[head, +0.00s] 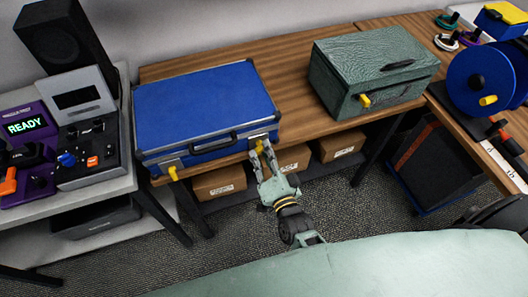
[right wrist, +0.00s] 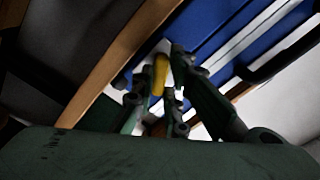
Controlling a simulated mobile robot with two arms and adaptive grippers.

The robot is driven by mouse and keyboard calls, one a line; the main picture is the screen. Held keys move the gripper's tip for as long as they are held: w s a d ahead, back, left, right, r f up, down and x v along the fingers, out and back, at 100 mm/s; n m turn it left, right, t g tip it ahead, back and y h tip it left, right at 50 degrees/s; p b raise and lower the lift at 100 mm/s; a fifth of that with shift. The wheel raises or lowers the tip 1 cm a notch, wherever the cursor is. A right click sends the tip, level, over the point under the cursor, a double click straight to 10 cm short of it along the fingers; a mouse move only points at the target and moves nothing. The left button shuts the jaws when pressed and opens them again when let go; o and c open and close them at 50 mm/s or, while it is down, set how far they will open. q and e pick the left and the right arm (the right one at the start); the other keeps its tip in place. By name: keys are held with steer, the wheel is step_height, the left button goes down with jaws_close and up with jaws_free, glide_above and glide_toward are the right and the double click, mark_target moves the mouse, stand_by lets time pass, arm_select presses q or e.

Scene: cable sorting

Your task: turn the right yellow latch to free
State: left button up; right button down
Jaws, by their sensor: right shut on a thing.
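A closed blue case (head: 205,105) with metal edges lies on the wooden table. Its right yellow latch (head: 260,146) is on the front face near the right corner. The left yellow latch (head: 173,173) hangs down near the front left corner. My right gripper (head: 263,154) is at the right latch, with its fingers shut on it. In the right wrist view the yellow latch (right wrist: 160,74) sits between the fingers, in front of the blue case (right wrist: 210,28). The fingers partly hide the latch. My left gripper is not in view.
A green box (head: 372,70) with its own yellow latch (head: 364,100) stands on the table to the right. Cardboard boxes (head: 219,182) sit on a shelf below. A control panel (head: 90,145) is at left, and a blue reel (head: 480,80) at right.

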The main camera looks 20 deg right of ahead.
steer(key=n+p, duration=0.1)
steer(key=n, duration=0.4)
steer(key=shift+n, duration=0.3)
steer(key=n, duration=0.4)
steer(key=shift+n, duration=0.4)
steer(key=shift+f, duration=0.1)
steer(key=c, duration=1.8)
jaws_free()
steer(key=shift+p, duration=0.3)
steer(key=shift+o, duration=0.2)
steer(key=shift+s, duration=0.1)
steer(key=s, duration=1.2)
steer(key=shift+d, duration=0.2)
steer(key=shift+w, duration=0.1)
